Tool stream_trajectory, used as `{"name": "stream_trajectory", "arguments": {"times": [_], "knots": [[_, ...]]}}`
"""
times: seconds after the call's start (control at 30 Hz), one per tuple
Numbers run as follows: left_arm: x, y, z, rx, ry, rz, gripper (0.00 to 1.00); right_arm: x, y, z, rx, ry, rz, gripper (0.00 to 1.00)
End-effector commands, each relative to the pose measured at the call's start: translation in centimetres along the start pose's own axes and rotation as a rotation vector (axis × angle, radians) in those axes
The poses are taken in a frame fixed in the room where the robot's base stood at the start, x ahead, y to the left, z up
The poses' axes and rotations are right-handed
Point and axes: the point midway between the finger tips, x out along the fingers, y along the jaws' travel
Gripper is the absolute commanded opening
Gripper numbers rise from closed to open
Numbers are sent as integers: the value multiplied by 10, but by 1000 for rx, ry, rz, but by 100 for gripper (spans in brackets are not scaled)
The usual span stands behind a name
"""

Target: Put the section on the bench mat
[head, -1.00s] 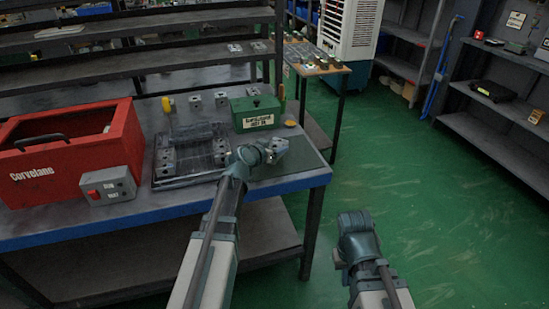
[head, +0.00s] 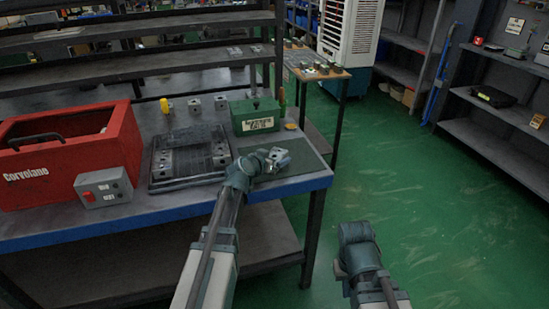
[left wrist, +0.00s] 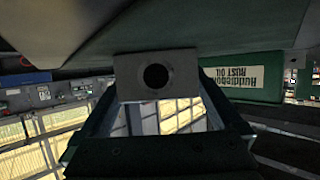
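The section, a small grey metal block, (head: 278,157) is at the tip of my left gripper (head: 266,163) in the head view. In the left wrist view the section (left wrist: 130,77) shows a face with a round dark hole, between the two fingers, which are shut on it. The bench mat (head: 306,162), a dark green sheet, lies at the right end of the bench. The section appears over the mat; I cannot tell whether they touch. My right gripper (head: 341,270) hangs over the floor, right of the bench; its fingers are mostly hidden.
A dark fixture plate (head: 160,183) lies left of the mat. A green box (head: 256,113) stands behind it, also seen in the left wrist view (left wrist: 240,80). A red bin (head: 75,160) and a grey switch box (head: 104,187) are further left. Several small blocks stand at the back.

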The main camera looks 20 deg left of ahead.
Motion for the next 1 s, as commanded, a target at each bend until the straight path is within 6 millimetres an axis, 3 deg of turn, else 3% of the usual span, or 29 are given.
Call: {"name": "stream_trajectory", "arguments": {"times": [0.17,0.5,0.7,1.0], "knots": [[-4,0,-4,0,0,-1,100,-6,0,0,0,0,0,0],[-74,1,-5,-1,0,-2,100,-32,3,2,0,0,0,0],[-105,1,-4,0,0,-2,100,-44,4,3,0,0,0,0],[-122,0,-3,0,0,0,100,-49,5,3,0,0,0,0]]}}
